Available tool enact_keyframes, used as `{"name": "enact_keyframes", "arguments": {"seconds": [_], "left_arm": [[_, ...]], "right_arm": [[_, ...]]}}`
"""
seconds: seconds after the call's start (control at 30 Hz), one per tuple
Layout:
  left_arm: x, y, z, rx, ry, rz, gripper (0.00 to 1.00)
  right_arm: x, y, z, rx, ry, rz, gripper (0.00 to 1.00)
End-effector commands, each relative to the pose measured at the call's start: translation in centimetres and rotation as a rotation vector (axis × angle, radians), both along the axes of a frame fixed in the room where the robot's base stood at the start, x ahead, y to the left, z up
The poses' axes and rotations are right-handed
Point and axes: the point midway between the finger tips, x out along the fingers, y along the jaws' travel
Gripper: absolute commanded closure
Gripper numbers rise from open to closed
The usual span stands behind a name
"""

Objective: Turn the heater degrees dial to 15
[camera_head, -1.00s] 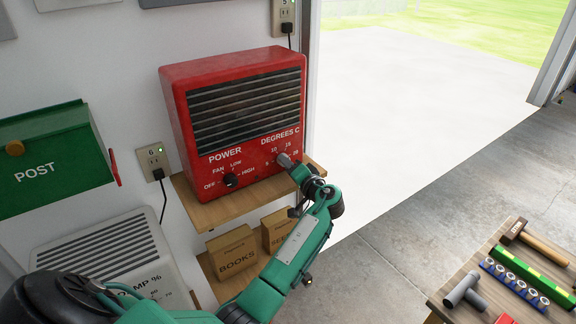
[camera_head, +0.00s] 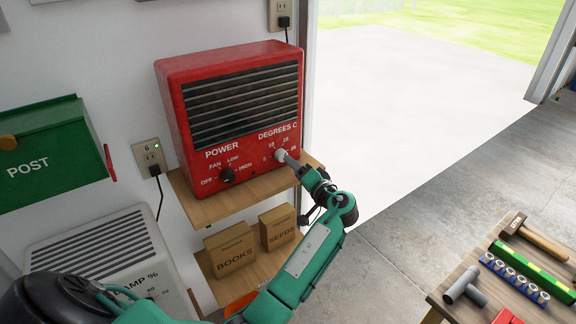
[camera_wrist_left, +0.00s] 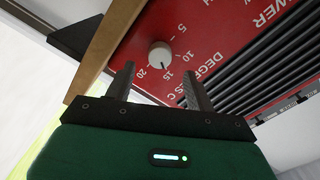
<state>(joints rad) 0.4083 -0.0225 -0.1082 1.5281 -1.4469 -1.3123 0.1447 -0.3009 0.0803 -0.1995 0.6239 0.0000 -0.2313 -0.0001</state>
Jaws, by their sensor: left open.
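The red heater (camera_head: 182,112) stands on a wooden shelf against the wall. Its degrees dial is a pale round knob (camera_head: 280,155) at the lower right of the front, with numbers from 5 to 20 around it. In the left wrist view the knob (camera_wrist_left: 160,54) shows whole, near the gap between my fingertips; I cannot clearly tell which number its mark points at. My left gripper (camera_wrist_left: 159,74) is open and empty, its two fingers spread on either side, just short of the knob. In the head view the left gripper (camera_head: 290,160) is beside the dial. My right gripper is not in view.
The power knob (camera_head: 227,175) is left of the dial. The wooden shelf (camera_head: 215,204) juts out below the heater. Boxes marked BOOKS (camera_head: 230,251) and SEEDS (camera_head: 278,229) sit lower. A bench with tools (camera_head: 462,283) stands at right. Floor between is clear.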

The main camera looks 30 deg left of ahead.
Motion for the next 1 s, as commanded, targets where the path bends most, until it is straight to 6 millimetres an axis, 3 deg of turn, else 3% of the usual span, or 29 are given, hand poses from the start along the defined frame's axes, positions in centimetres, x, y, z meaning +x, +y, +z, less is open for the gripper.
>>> {"name": "enact_keyframes", "arguments": {"seconds": [0.1,0.4,1.0], "left_arm": [[-1.1,-2.7,-0.4,-0.003,-0.002,-0.002,0.45],[-3.0,-7.1,-0.2,-0.001,-0.001,-0.001,0.45],[-3.3,-7.9,0.0,0.0,-0.001,0.0,0.45]], "right_arm": [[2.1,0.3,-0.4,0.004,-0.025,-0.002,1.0],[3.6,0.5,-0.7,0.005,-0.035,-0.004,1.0],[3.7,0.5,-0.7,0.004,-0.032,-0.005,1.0]]}}
